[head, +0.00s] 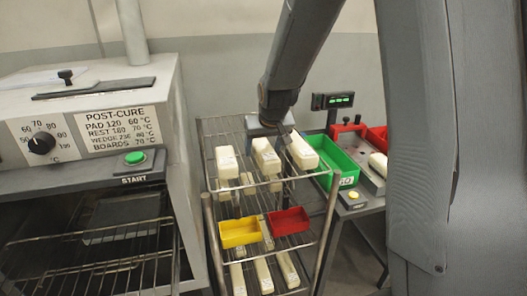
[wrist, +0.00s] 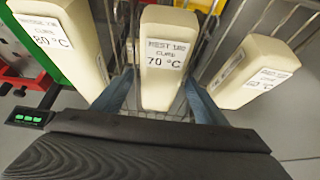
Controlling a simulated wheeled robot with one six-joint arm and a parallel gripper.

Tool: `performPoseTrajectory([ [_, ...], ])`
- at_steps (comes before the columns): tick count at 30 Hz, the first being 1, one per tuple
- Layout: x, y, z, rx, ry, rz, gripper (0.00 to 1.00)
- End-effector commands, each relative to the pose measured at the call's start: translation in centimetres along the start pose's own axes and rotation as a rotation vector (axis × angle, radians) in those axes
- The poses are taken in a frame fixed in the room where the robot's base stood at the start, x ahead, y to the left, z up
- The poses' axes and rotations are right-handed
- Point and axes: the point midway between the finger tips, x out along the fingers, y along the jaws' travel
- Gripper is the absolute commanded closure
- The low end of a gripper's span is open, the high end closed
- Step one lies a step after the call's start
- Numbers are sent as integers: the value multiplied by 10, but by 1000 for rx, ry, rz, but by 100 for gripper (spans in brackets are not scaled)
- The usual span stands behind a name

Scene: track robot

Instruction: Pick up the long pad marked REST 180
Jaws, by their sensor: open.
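The long cream pad marked REST 180, 70 °C (wrist: 165,60), lies in the middle of the wrist view, its label facing the camera. In the head view it is the middle pad (head: 266,158) on the rack's top shelf. My gripper (wrist: 160,100) is open, with one blue-grey finger to each side of this pad's near end. I see no finger closed against it, and cannot tell how deep the fingers reach. In the head view my gripper (head: 279,132) is over the rack's top shelf, partly hidden by its own wrist.
A pad marked 80 °C (wrist: 65,40) lies left in the wrist view, and one marked 60 °C (wrist: 250,75) right. Yellow (head: 240,233) and red (head: 288,220) trays sit on the wire rack (head: 208,200). A green bin (head: 335,160) stands right; the oven (head: 90,110) is left.

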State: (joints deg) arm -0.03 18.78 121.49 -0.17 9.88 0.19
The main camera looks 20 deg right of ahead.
Motion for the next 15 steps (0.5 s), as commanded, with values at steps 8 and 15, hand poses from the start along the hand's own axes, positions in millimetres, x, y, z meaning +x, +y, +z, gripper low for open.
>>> performPoseTrajectory([
  [8, 0, 0, 0, 0, 0, 0, 51],
  [15, 0, 0, 0, 0, 0, 0, 79],
])
